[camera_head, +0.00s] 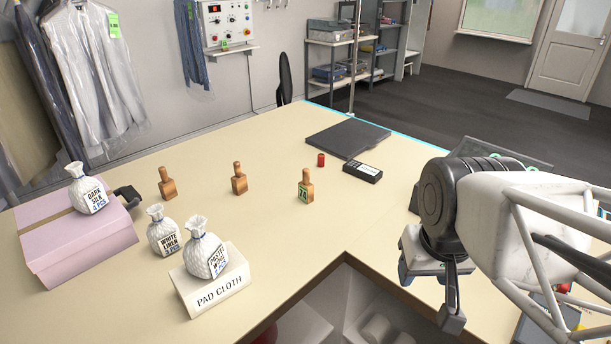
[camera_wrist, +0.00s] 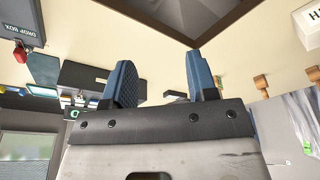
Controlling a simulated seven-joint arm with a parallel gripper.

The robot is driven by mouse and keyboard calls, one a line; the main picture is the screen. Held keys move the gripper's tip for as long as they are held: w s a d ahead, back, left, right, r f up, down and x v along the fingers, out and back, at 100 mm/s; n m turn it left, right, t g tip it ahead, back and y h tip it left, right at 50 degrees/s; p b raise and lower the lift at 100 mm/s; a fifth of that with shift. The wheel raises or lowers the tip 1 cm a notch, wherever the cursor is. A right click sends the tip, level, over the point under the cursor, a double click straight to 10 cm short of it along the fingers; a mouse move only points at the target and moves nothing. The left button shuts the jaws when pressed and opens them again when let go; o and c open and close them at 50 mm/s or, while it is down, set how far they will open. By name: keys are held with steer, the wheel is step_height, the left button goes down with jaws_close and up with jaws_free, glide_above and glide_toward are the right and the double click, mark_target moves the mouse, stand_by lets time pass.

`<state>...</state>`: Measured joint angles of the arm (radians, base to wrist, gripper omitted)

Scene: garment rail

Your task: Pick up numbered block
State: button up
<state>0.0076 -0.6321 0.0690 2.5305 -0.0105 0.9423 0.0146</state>
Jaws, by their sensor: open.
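A small wooden block with a knob handle and a green number label (camera_head: 305,190) stands upright on the table. The label seems to read 74. Two similar wooden blocks, one in the middle (camera_head: 239,180) and one farther left (camera_head: 167,184), stand in a loose row with it; no number shows on them. Wooden blocks also show at the right of the wrist view (camera_wrist: 262,84). My gripper (camera_head: 432,280) is at the right, over the table's near edge, well apart from the blocks. In the wrist view its two blue fingers (camera_wrist: 160,76) are spread with nothing between them.
A dark flat case (camera_head: 347,137), a black device (camera_head: 362,172) and a red cap (camera_head: 321,160) lie behind the numbered block. The tabletop (camera_head: 290,240) before the blocks is clear.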

steer(key=w+a+r+n, duration=0.1)
steer(key=w+r+n, duration=0.1)
steer(key=w, duration=0.4)
steer(key=w+a+r+n, duration=0.1)
steer(key=w+a+n, duration=0.1)
steer(key=w, duration=0.4)
steer(key=n+g, duration=0.3)
steer(key=n, duration=1.1)
glide_above(305, 170)
step_height(305, 170, down, 8)
steer(key=shift+s+f, duration=0.1)
steer(key=shift+f, duration=0.05)
steer(key=shift+f, duration=1.3)
